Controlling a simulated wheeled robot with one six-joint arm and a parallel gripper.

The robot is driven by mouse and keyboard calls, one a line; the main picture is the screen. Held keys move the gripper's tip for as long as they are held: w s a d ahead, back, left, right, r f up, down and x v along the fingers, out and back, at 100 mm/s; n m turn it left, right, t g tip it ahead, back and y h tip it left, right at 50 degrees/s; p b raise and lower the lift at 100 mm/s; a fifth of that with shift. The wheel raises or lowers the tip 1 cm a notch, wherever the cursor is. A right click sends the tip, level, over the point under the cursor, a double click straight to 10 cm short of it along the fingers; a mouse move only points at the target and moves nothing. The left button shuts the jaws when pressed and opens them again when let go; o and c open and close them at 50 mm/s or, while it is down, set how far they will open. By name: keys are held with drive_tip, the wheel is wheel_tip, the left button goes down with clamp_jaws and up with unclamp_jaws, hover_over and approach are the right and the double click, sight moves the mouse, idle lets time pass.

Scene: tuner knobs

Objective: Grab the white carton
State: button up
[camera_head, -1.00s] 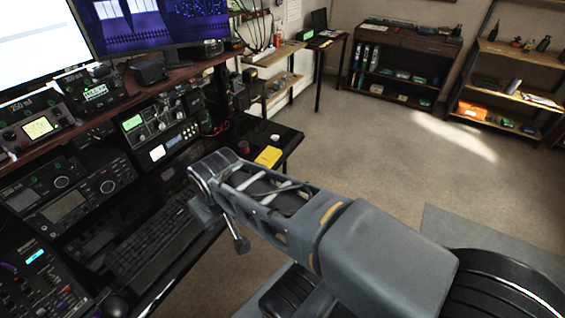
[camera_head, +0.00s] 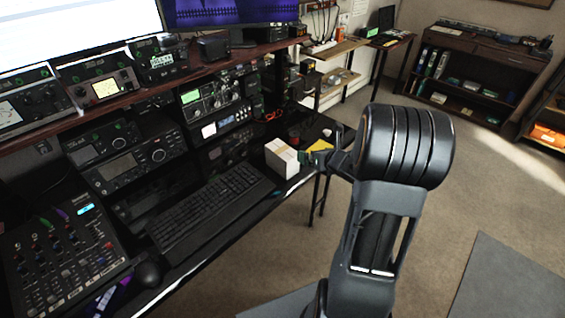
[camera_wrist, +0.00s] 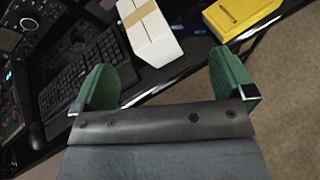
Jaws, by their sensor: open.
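The white carton (camera_head: 282,158) stands on the dark desk to the right of the keyboard in the head view. It has a tan strip along its top. In the wrist view the carton (camera_wrist: 150,34) lies ahead of and between the two green fingers of my gripper (camera_wrist: 166,84). The fingers are spread apart with nothing between their tips. In the head view my gripper (camera_head: 312,158) is just right of the carton, partly hidden by my arm. I cannot tell there whether it touches the carton.
A yellow object (camera_wrist: 242,14) lies on the desk right of the carton, close to the right finger. A black keyboard (camera_head: 215,208) is left of the carton. Radio equipment (camera_head: 212,105) stands behind. The desk's front edge is close, with open floor beyond.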

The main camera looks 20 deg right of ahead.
sight(294, 158)
drive_tip(key=w+a+f+n+y, duration=0.1)
drive_tip(key=w+f, duration=0.1)
drive_tip(key=w+a+f+n+y, duration=0.1)
drive_tip(key=w+f+n, duration=0.1)
drive_tip(key=w+a+f+n, duration=0.1)
drive_tip(key=w+f+n, duration=0.1)
drive_tip(key=shift+w+a+f+y, duration=0.1)
drive_tip(key=shift+w+y, duration=0.05)
drive_tip(key=shift+y, duration=0.25)
drive_tip(key=shift+p+x, duration=0.95)
drive_tip(key=shift+x, duration=1.65)
drive_tip(key=shift+f, duration=0.1)
drive_tip(key=c, duration=1)
drive_tip(key=shift+o, duration=0.2)
